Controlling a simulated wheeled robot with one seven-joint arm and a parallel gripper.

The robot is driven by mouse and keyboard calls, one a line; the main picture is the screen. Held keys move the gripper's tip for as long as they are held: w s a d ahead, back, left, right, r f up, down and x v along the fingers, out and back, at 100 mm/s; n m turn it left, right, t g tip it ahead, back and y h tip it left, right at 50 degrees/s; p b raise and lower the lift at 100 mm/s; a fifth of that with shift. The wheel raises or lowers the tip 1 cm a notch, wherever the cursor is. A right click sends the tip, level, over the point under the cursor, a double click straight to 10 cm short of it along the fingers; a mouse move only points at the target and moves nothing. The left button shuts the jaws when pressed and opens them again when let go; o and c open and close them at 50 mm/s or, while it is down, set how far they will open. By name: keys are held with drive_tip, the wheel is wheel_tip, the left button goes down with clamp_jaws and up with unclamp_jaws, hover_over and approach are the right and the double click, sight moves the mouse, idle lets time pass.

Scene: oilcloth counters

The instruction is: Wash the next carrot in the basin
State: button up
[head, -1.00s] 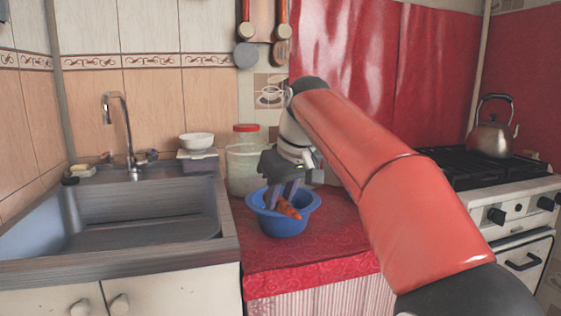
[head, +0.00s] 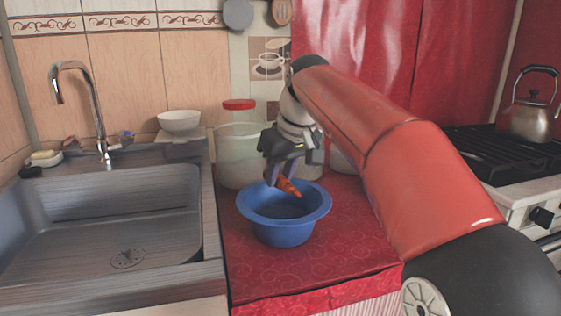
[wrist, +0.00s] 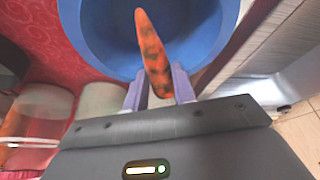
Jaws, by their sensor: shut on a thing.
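An orange carrot with dark dirty patches (wrist: 152,55) is held between the fingers of my gripper (wrist: 158,88); it also shows in the head view (head: 289,186). My gripper (head: 280,180) is shut on the carrot near its thick end, and the tip points out over the blue basin (head: 284,235). The carrot is above the rim at the back of the basin. The basin stands on the red oilcloth; whether it holds water, I cannot tell. No other carrot shows.
A grey sink (head: 120,230) with a tap (head: 85,90) is at the left. A clear jar with a red lid (head: 240,150) stands behind the basin. A stove with a kettle (head: 530,115) is at the right. Red oilcloth (head: 310,265) is bare in front of the basin.

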sight(283, 179)
wheel_tip(283, 179, down, 6)
drive_tip(key=shift+r+b, duration=0.2)
drive_tip(key=shift+b, duration=0.7)
drive_tip(key=shift+f+b, duration=1.5)
drive_tip(key=shift+f, duration=0.2)
drive_tip(key=shift+r, duration=0.1)
idle(0.7)
wheel_tip(283, 179, up, 5)
drive_tip(key=p, duration=0.5)
drive_tip(key=shift+r, duration=2.9)
drive_tip(key=shift+r, duration=2)
